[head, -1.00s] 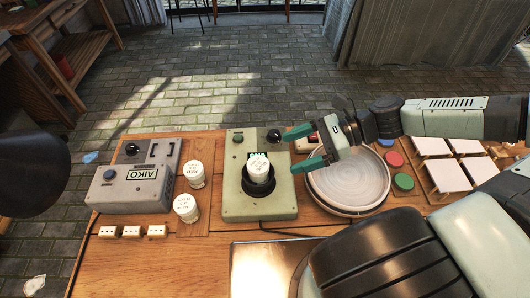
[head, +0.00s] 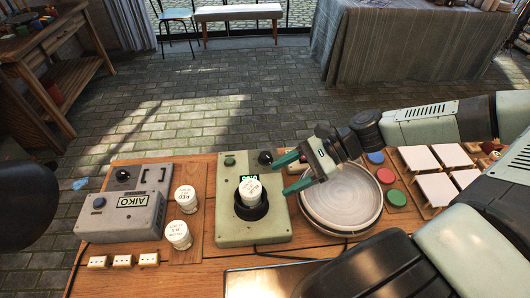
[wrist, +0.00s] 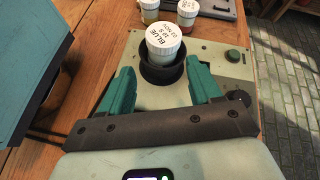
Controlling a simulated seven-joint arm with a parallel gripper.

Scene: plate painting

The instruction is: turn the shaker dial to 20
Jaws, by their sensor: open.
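The shaker (head: 252,228) is a pale green box on the bench. Its black dial (head: 265,157) is at its far right corner, and in the wrist view the dial (wrist: 238,98) is beside the right finger. I cannot read its setting. A white-capped jar marked BLUE (head: 251,189) stands in the shaker's black cup (head: 252,209). Touching cannot be told.
A grey AIKO machine (head: 122,212) and two white-capped jars, one marked RED (head: 185,199), stand at left. A stacked plate (head: 342,210) lies under my gripper at right, with coloured pads (head: 397,198) and white tiles (head: 433,190) beyond it. A green button (head: 229,161) is on the shaker.

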